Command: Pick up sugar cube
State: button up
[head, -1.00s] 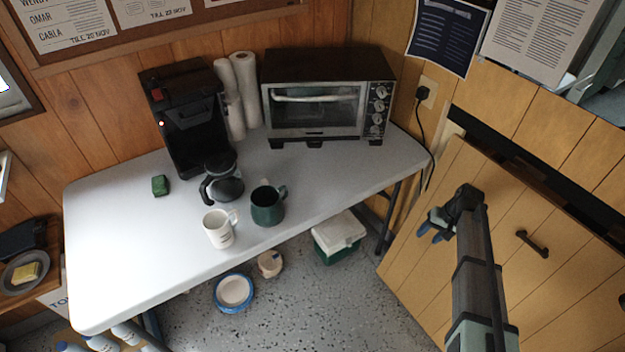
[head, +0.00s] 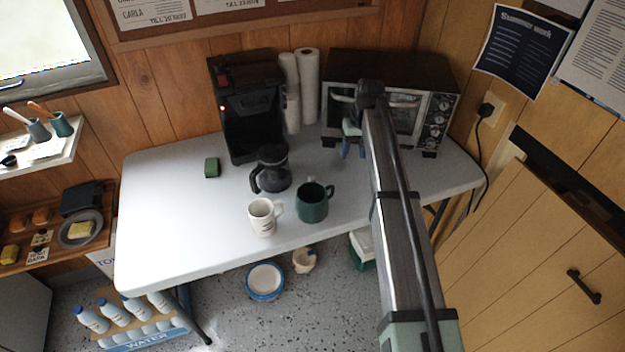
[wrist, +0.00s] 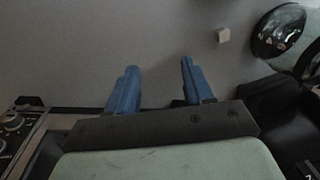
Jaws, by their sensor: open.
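In the head view a small pale bit of the sugar cube (head: 311,178) shows just behind the dark green mug (head: 313,205). My gripper (head: 352,150) is over the table in front of the toaster oven, to the right of the mug and carafe. In the wrist view its blue fingers (wrist: 158,66) are apart with nothing between them. The cube lies beyond the fingertips, apart from them.
A white mug (head: 263,217) stands left of the green mug. The coffee maker (head: 246,110), paper rolls (head: 308,85) and toaster oven (head: 440,105) line the back. A green block (head: 212,168) lies at left. The left of the table (head: 170,225) is clear.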

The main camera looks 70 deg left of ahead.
jog(key=s+a+r+n+t, duration=0.1)
jog(key=s+a+r, duration=0.1)
jog(key=s, duration=0.4)
jog(key=s+a+r+n, duration=0.1)
jog(key=s+a+r, duration=0.15)
jog(key=s, duration=0.25)
send_over(312, 176)
jog(key=shift+h, duration=0.3)
notch_tip(312, 176, down, 9)
jog(key=shift+a+r, duration=0.1)
jog(key=shift+a, duration=0.05)
jog(key=shift+d+f, duration=0.2)
jog(key=shift+f, duration=2.55)
jog(key=shift+c, duration=0.3)
jog(key=c, duration=0.7)
